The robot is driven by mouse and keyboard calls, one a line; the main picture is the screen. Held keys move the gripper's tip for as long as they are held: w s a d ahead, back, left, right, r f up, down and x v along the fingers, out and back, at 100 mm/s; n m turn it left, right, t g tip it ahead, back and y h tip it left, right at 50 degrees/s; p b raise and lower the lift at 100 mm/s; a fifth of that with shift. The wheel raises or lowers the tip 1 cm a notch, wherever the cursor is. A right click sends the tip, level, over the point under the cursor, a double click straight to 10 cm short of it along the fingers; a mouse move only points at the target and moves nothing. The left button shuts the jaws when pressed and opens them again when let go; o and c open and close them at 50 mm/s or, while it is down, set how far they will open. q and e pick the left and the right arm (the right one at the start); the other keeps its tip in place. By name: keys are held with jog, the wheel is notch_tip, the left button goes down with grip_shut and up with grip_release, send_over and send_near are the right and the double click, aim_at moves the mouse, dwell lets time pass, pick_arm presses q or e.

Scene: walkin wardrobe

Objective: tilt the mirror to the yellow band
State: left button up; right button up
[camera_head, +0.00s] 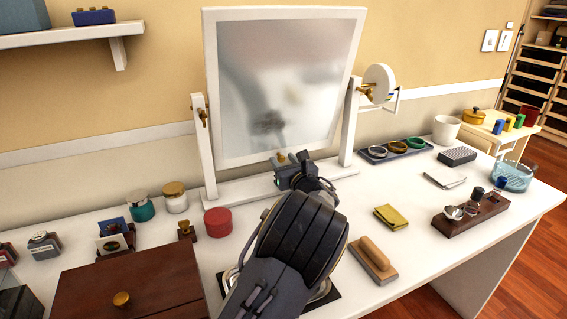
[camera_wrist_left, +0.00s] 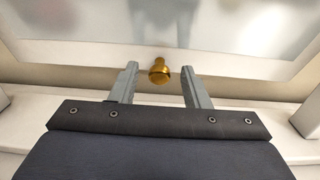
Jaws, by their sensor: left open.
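The mirror (camera_head: 285,80) is a white-framed panel between two white posts on the dressing table, leaning slightly. A small gold knob (camera_wrist_left: 158,74) is at its lower edge. My left gripper (camera_head: 293,160) is at that lower edge. In the left wrist view its two fingers (camera_wrist_left: 159,68) stand apart, one on each side of the knob, with gaps on both sides. A white round disc (camera_head: 379,83) with a gold fitting is at the right post; a yellow band on it is too small to make out. My right gripper is out of view.
A red round box (camera_head: 217,222) and a brown wooden box (camera_head: 130,283) stand left of my arm. A wooden-handled brush (camera_head: 374,260) and a yellow folded cloth (camera_head: 391,217) lie to its right. A dark tray (camera_head: 366,158) with rings is behind them.

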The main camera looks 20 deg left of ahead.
pick_arm(q)
jog(key=shift+w+a, duration=0.15)
grip_shut()
jog(key=s+d+p, duration=0.1)
jog(key=p, duration=0.1)
jog(key=s+d+r+g+h+p, duration=0.1)
jog(key=p, duration=0.2)
jog(key=s+d+h+p, duration=0.1)
jog(key=p, duration=0.2)
jog(key=shift+d+r+g, duration=0.15)
jog(key=shift+r+g, duration=0.15)
jog(key=p+v, duration=0.2)
jog(key=v, duration=0.1)
jog(key=shift+f, duration=0.35)
jog(key=shift+s+d, duration=0.15)
jog(key=shift+d, duration=0.05)
jog(key=shift+r, duration=0.1)
